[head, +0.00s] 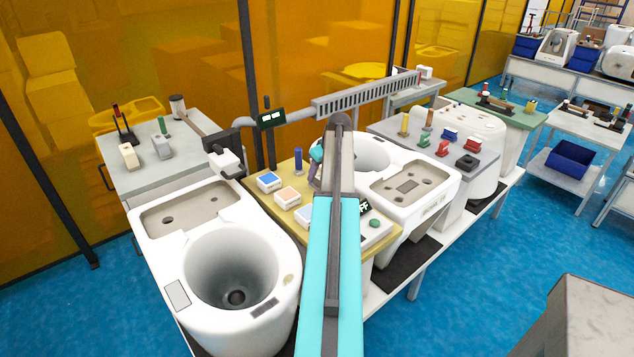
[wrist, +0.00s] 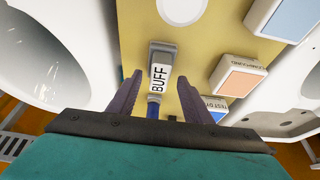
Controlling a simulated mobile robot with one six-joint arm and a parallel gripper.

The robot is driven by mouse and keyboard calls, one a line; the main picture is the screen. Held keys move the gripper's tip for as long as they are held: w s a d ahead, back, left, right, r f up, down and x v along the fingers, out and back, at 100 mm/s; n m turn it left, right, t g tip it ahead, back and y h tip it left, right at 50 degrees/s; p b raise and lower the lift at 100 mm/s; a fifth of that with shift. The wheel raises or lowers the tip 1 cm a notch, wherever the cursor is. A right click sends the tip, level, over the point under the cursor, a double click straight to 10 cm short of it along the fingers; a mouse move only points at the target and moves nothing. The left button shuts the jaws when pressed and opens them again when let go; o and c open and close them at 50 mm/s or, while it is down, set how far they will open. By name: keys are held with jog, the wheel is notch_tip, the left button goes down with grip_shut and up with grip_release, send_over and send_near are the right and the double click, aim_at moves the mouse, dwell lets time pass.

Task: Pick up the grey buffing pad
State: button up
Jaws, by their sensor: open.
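The grey buffing pad (wrist: 163,48) is a small grey block with a white label reading BUFF, on the yellow board (wrist: 143,22) in the wrist view. A blue part (wrist: 153,110) shows at its lower end; I cannot tell whether it belongs to the pad. My gripper (wrist: 159,78) is open, one purple-grey finger on each side of the label end, with gaps visible. Whether the fingertips are level with the pad is unclear. In the head view my gripper (head: 316,168) is over the yellow board, partly hidden by my arm, and I cannot make out the pad.
Boxes with peach (wrist: 238,82) and blue (wrist: 215,110) tops stand close to the right finger. A light-blue-topped box (wrist: 290,15) is farther off. An upright blue handle (head: 298,160) stands on the board.

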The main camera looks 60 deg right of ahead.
aim_at(318, 175)
jog(key=shift+x, duration=1.05)
jog(key=c, duration=0.9)
jog(key=shift+r, duration=0.1)
jog(key=shift+r+b, duration=1.15)
jog(key=shift+r, duration=3.75)
